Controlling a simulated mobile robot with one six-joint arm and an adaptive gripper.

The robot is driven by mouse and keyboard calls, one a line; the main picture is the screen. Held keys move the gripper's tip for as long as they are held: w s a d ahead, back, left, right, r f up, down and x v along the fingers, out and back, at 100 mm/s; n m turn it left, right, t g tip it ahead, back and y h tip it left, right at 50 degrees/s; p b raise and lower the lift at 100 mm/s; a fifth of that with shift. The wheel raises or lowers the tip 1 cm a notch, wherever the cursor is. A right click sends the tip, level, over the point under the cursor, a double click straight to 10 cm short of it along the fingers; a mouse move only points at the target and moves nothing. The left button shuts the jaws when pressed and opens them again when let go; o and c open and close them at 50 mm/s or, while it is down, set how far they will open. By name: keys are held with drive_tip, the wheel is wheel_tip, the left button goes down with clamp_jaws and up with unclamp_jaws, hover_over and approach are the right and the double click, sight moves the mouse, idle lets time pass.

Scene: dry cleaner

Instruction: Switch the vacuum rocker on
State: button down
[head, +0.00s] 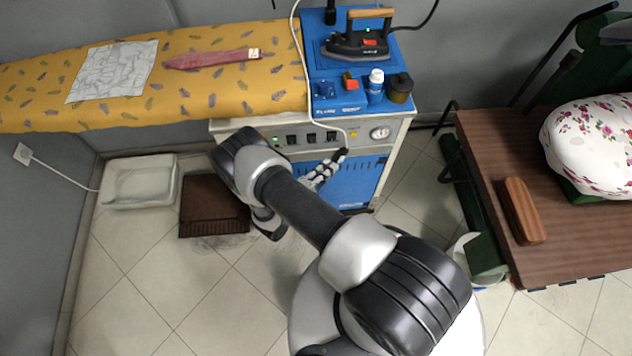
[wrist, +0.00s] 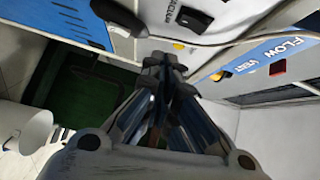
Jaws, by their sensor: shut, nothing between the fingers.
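The control panel (head: 300,139) on the front of the blue-and-grey ironing unit carries several black rockers in a row. One rocker (head: 331,136) is at the right of the row; I cannot read which is the vacuum one or its position. In the wrist view a black rocker (wrist: 194,18) shows beside a partly cut-off label. My gripper (head: 341,155) is in front of the panel's right part, just below that right rocker. In the wrist view my gripper (wrist: 163,62) has its fingers together and empty, near the panel; contact is unclear.
An orange lamp (head: 352,133) and a round gauge (head: 380,133) lie right of the rockers. A pale cable (wrist: 225,42) crosses the panel. An iron (head: 358,43) and bottles stand on top. A brown table (head: 480,150) stands to the right.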

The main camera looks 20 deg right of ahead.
drive_tip(key=v, duration=0.7)
drive_tip(key=shift+f, duration=0.65)
drive_tip(key=shift+w+r, duration=0.1)
drive_tip(key=shift+w, duration=0.1)
wheel_tip(320, 180, up, 29)
drive_tip(key=s+d+m+g+y, duration=0.15)
drive_tip(key=m+g, duration=0.35)
drive_tip(key=m, duration=0.6)
drive_tip(key=d+m+g+y, duration=0.1)
drive_tip(key=m+g+y, duration=0.3)
drive_tip(key=m, duration=0.7)
drive_tip(key=s+a+r+m+t+y, duration=0.3)
drive_tip(key=s+r+m+y, duration=0.1)
drive_tip(key=s+r+m, duration=0.4)
drive_tip(key=s+a+r+m+t+y, duration=0.2)
drive_tip(key=s+r+m+y, duration=0.3)
drive_tip(key=s+r+m, duration=0.3)
drive_tip(key=a+r+m, duration=0.1)
drive_tip(key=m, duration=0.3)
drive_tip(key=shift+s+r+m+t, duration=0.25)
drive_tip(key=shift+s+m+t, duration=0.05)
drive_tip(key=shift+s+t, duration=0.1)
